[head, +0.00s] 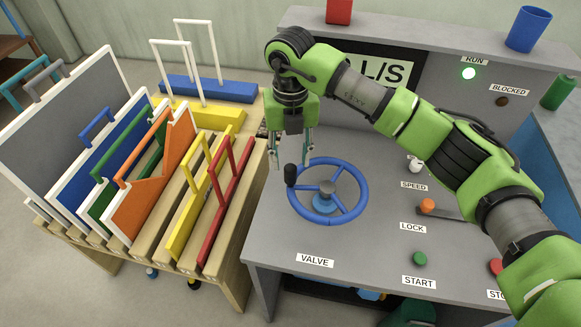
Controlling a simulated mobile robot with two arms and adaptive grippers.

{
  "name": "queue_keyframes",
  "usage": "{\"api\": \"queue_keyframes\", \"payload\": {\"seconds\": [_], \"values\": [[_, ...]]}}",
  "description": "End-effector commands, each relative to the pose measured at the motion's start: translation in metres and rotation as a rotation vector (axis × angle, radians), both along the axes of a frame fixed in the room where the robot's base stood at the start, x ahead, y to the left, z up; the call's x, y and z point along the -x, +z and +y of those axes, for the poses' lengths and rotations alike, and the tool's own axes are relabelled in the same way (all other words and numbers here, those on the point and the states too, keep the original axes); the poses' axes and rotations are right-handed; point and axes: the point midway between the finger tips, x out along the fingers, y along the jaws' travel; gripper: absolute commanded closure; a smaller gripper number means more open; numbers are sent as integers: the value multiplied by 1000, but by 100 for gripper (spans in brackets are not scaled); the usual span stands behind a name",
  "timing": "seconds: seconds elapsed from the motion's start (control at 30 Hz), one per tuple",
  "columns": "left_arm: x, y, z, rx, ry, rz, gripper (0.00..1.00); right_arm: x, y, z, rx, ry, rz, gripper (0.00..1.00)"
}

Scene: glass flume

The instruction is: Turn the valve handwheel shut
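The valve handwheel (335,217) is a blue spoked ring on a grey hub, lying flat above the grey console top, behind the VALVE label (314,260). A black knob (291,175) stands up from its left rim. My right gripper (291,160) points down over the wheel's left rear rim, close to the knob. Its fingers are apart, one left of the knob and one to its right. I cannot tell whether either finger touches the knob or the rim. My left gripper is not in the head view.
On the console are a white SPEED knob (415,165), an orange LOCK lever (428,206), a green START button (420,258) and a red button (495,267). The RUN lamp (468,73) glows green; the BLOCKED lamp (502,101) looks dark. A wooden rack (240,285) with coloured handled panels stands left.

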Motion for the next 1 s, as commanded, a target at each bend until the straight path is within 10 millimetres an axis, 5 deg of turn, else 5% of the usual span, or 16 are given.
{"api": "queue_keyframes", "payload": {"seconds": [0.3, 0.73, 0.87, 1.0], "values": [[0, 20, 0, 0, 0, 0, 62, 1, -50, 1, -2, -1, 2, 62], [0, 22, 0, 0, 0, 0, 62, 0, -61, 1, -2, 1, -1, 62], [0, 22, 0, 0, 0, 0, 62, 0, -61, 1, -2, 1, -1, 95], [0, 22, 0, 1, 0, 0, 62, 0, -61, 1, -2, 1, -1, 100]]}}
